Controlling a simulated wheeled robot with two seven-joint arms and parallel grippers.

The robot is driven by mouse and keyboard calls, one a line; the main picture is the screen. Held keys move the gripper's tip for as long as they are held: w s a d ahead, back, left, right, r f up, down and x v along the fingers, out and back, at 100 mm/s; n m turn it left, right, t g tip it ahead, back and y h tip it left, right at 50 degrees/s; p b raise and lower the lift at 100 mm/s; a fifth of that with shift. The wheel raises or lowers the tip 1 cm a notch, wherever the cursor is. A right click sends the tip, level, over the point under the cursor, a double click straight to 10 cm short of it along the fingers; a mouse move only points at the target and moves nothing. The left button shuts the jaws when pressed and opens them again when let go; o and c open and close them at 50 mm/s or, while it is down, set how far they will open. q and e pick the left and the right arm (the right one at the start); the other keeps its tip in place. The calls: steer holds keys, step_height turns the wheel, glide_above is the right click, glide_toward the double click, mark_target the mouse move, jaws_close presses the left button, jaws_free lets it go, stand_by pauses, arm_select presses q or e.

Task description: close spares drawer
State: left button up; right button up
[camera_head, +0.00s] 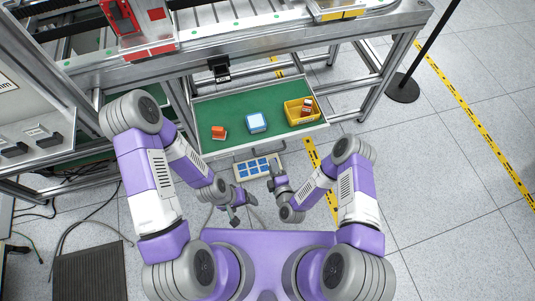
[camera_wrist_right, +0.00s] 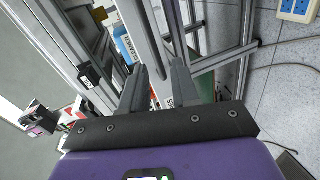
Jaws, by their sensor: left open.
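The spares drawer (camera_head: 235,141) is pulled out from under the metal frame bench. It has a green floor and a grey handle (camera_head: 268,150) on its front. Inside lie an orange-red block (camera_head: 218,132), a blue and white box (camera_head: 257,122) and a yellow bin (camera_head: 293,113) with small parts. My right gripper (camera_head: 275,168) is just in front of the drawer front, near the handle; contact cannot be told. Its two fingers show apart in the right wrist view (camera_wrist_right: 158,82), with nothing clearly held. My left gripper (camera_head: 237,208) is open and empty, lower and farther from the drawer.
A white strip with blue sockets (camera_head: 257,168) lies on the floor below the drawer front. A black post base (camera_head: 402,88) stands at the right. Bench legs (camera_head: 375,88) flank the drawer. A dark mat (camera_head: 90,276) and cables lie at the lower left.

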mark_target(268, 153)
steer(key=shift+n+t, duration=0.4)
steer(key=shift+n, duration=0.1)
steer(key=shift+b+x, duration=1.25)
steer(key=shift+x, duration=2.55)
steer(key=shift+r, duration=0.1)
jaws_close()
